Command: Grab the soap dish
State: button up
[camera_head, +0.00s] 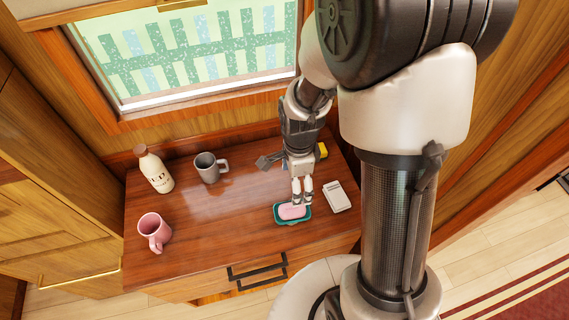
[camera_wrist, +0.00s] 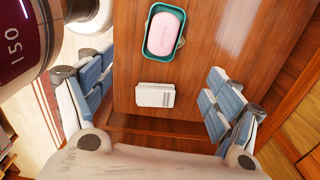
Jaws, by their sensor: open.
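The soap dish (camera_head: 279,216) is a small teal tray with a pink bar of soap (camera_head: 292,211) in it, near the front edge of the wooden table. My gripper (camera_head: 302,198) points down and appears just behind and above the dish in the head view. In the wrist view, the dish (camera_wrist: 160,57) lies at the top, holding the pink soap (camera_wrist: 167,32). The exact height of the fingertips over the dish is hard to tell.
A small white box (camera_head: 336,197) lies right of the dish. A grey mug (camera_head: 208,168), cream bottle (camera_head: 156,170) and pink mug (camera_head: 153,232) stand on the left of the table (camera_head: 215,225). A yellow item (camera_head: 321,150) is partly hidden behind my arm. Bare wood lies left of the dish.

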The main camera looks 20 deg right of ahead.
jog(key=b, duration=0.3)
send_over(292, 208)
jog(key=s, duration=0.1)
notch_tip(292, 208, down, 11)
jog(key=shift+f, duration=0.15)
jog(key=shift+w+f+b, duration=0.2)
jog(key=shift+f+b, duration=0.45)
jog(key=shift+f, duration=0.95)
jog(key=shift+w+f+b, duration=0.2)
jog(key=shift+f+b, duration=0.4)
jog(key=shift+f, duration=0.95)
jog(key=shift+c, duration=0.5)
jog(key=shift+r, duration=0.1)
jog(key=c, duration=1)
jog(key=shift+c, duration=0.2)
